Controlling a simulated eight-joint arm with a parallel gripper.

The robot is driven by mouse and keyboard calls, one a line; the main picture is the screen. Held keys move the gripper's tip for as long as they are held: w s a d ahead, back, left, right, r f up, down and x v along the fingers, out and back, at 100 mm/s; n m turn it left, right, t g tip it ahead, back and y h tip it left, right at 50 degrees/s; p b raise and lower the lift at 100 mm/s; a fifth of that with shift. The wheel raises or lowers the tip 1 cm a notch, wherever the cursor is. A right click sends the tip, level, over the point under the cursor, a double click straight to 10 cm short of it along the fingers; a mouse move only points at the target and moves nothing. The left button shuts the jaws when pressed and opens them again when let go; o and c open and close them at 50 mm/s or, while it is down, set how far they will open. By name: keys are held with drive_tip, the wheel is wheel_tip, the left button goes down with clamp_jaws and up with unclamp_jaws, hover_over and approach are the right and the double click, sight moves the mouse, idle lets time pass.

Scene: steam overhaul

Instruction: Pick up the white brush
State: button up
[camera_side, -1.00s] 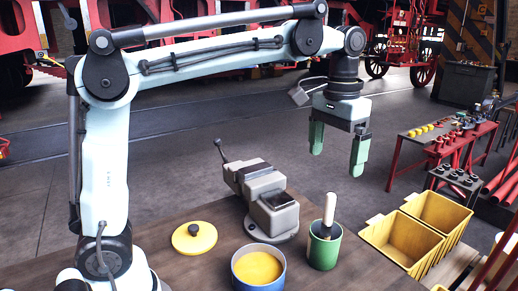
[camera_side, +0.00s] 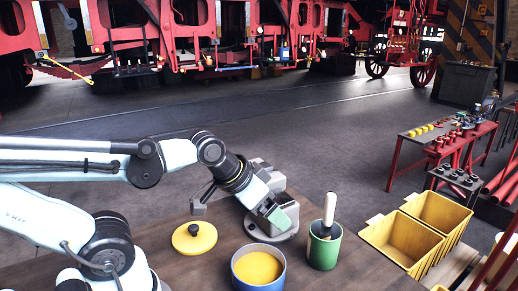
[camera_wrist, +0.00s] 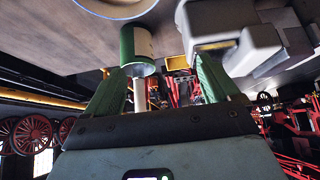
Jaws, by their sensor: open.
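The white brush (camera_side: 330,208) stands handle-up, slightly tilted, in a green can (camera_side: 324,248) on the table. Its bristle end is down in the can. My gripper (camera_side: 282,216) is low, left of the brush and in front of the vise, with its fingers pointing right toward the brush. In the wrist view, the green fingers of my gripper (camera_wrist: 160,68) are spread. The brush's white handle (camera_wrist: 140,94) shows between them in that picture, nearer the left finger, below the green can (camera_wrist: 137,48). I see no contact with the handle.
A grey vise (camera_side: 258,172) stands close behind my gripper. A blue can with yellow contents (camera_side: 258,268) is left of the green can, and a yellow lid (camera_side: 194,238) lies farther left. Yellow bins (camera_side: 402,245) stand to the right, off the table.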

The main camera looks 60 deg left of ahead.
drive_tip(key=c, duration=0.6)
drive_tip(key=m+g, duration=0.3)
drive_tip(key=g, duration=0.2)
approach(331, 195)
drive_tip(key=f, duration=0.2)
drive_tip(key=w+f, duration=0.1)
drive_tip(key=f, duration=0.3)
drive_tip(key=shift+w+a+f, duration=0.1)
drive_tip(key=shift+w+f, duration=0.45)
drive_tip(key=shift+f, duration=2.6)
